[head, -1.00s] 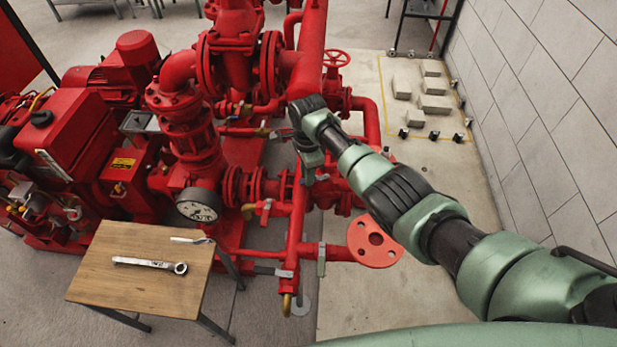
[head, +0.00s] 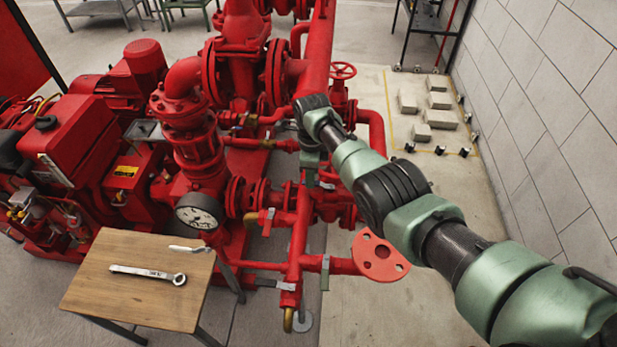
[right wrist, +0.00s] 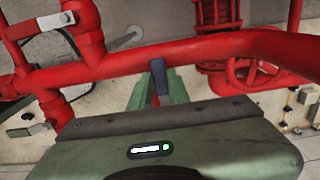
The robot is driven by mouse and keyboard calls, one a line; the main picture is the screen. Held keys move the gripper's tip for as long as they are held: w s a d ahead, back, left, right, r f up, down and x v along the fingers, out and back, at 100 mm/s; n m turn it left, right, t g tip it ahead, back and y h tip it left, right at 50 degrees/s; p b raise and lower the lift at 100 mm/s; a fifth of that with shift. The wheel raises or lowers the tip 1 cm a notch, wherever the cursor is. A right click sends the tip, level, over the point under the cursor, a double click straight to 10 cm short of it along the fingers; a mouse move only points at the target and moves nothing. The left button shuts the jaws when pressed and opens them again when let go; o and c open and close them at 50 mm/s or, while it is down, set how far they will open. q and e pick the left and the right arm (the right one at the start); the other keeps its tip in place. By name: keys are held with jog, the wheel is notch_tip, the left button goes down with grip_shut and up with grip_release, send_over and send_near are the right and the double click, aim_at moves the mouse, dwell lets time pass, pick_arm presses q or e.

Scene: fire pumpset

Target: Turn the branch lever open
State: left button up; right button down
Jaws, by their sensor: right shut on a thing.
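My right gripper (head: 310,178) reaches in among the red pipes from the right, pointing down. In the right wrist view its green fingers (right wrist: 157,95) are shut on a lever with a blue-grey grip (right wrist: 158,74), close beside a thick red pipe (right wrist: 190,55). In the head view the gripper and wrist hide most of this lever. I cannot tell its exact angle. My left gripper is not in view.
Other grey levers hang on the lower pipes (head: 325,272) and (head: 275,284). A red flange (head: 380,257) stands out below my right forearm. A wooden table (head: 130,255) holds a wrench (head: 148,273). A tiled wall (head: 540,110) bounds the right side.

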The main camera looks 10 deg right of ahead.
jog(key=shift+w+r, duration=0.1)
jog(key=c, duration=1.3)
grip_release()
jog(key=shift+c, duration=0.2)
jog(key=shift+r, duration=0.3)
notch_tip(320, 180, up, 7)
jog(key=shift+p, duration=0.45)
